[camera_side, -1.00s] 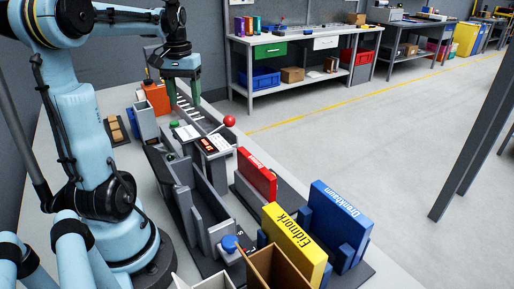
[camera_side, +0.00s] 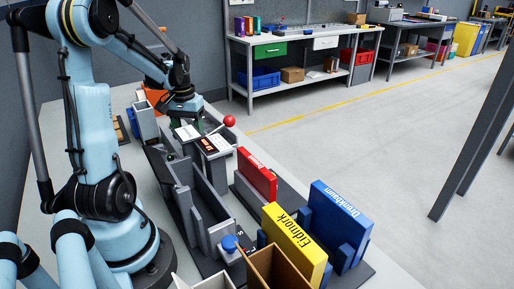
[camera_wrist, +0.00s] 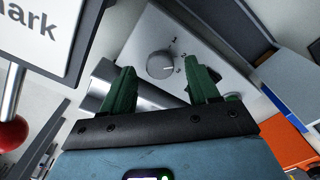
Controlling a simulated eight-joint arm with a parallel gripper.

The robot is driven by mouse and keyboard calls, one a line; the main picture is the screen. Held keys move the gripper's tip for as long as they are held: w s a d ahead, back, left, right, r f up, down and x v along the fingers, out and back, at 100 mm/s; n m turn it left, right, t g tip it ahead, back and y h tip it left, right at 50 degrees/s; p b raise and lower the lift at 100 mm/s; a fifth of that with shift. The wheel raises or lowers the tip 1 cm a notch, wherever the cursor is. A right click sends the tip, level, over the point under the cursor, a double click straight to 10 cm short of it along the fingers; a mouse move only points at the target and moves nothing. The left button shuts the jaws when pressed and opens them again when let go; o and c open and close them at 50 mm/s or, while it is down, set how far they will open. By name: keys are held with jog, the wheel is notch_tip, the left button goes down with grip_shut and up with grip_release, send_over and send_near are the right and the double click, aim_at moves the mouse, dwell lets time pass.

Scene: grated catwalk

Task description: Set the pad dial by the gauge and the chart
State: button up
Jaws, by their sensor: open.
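A round grey dial (camera_wrist: 160,65) with a pointer line and small printed marks sits on a light grey panel (camera_wrist: 205,35) in the wrist view. My gripper (camera_wrist: 163,68) is open, with one green finger on each side of the dial in the picture and nothing held. I cannot tell whether the fingers touch it. In the side view my gripper (camera_side: 184,120) is low by the console, and the dial is hidden. A display with red digits (camera_side: 208,145) stands there, its reading too small to tell. A white card (camera_wrist: 35,30) reading "ark" is cut off in the wrist view.
A lever with a red ball (camera_side: 229,121) rises right of the display. Red (camera_side: 257,174), yellow (camera_side: 294,244) and blue (camera_side: 338,225) boxes stand at the front right. An orange block (camera_wrist: 287,148) is near my gripper. A blue knob (camera_side: 230,243) is at the front.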

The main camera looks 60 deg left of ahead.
jog(key=shift+f, duration=0.5)
jog(key=c, duration=1)
jog(key=shift+c, duration=0.2)
jog(key=shift+m, duration=0.3)
jog(key=m, duration=0.4)
jog(key=shift+m, duration=2.1)
